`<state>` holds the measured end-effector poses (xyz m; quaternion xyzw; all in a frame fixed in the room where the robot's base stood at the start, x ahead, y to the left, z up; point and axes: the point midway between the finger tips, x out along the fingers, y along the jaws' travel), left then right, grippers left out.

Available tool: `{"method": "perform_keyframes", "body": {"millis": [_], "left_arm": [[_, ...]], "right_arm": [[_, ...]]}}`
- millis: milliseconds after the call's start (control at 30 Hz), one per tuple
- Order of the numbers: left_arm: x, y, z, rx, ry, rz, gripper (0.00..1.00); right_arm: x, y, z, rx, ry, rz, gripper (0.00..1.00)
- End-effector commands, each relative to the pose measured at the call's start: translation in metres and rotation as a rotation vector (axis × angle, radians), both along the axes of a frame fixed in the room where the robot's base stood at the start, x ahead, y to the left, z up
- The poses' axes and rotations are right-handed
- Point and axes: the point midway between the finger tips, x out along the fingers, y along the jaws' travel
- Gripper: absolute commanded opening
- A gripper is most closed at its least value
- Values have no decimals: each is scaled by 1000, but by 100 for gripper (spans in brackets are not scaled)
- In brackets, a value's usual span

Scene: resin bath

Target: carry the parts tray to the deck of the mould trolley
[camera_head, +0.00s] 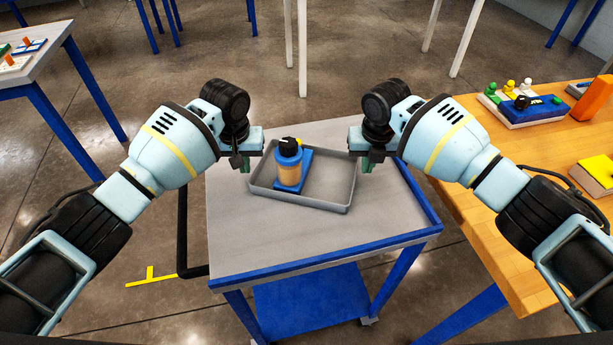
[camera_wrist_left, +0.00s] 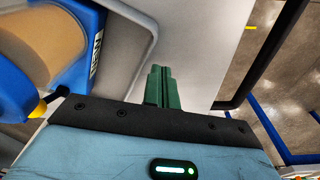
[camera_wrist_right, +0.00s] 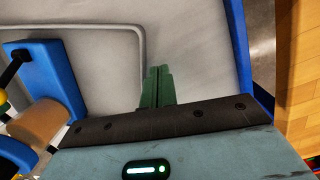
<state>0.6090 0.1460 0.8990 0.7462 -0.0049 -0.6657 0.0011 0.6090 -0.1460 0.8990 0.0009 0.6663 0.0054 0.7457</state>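The grey parts tray (camera_head: 330,205) lies on the grey deck (camera_head: 235,235) of a blue-framed trolley. I see no wall between either pair of fingers. Whether they touch the tray is unclear.
A wooden table (camera_head: 540,150) on the right holds a blue-and-white box (camera_head: 530,110), a yellow block (camera_head: 597,174) and small figures. A grey table (camera_head: 40,62) stands far left. The trolley's black handle (camera_head: 183,235) is on its left. Bare deck lies in front of the tray.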

Motion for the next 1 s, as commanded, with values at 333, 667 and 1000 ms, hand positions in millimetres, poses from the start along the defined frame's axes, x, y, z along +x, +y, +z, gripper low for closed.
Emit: {"method": "perform_keyframes", "body": {"millis": [333, 667, 1000], "left_arm": [[-1, 10, -2, 7, 4, 4, 21], [-1, 11, -2, 9, 5, 5, 22], [-2, 11, 17, 8, 2, 5, 22]], "right_arm": [[0, -10, -2, -7, 3, -5, 0], [0, -11, -2, -8, 3, -6, 22], [0, -11, -2, -8, 3, -7, 22]]}}
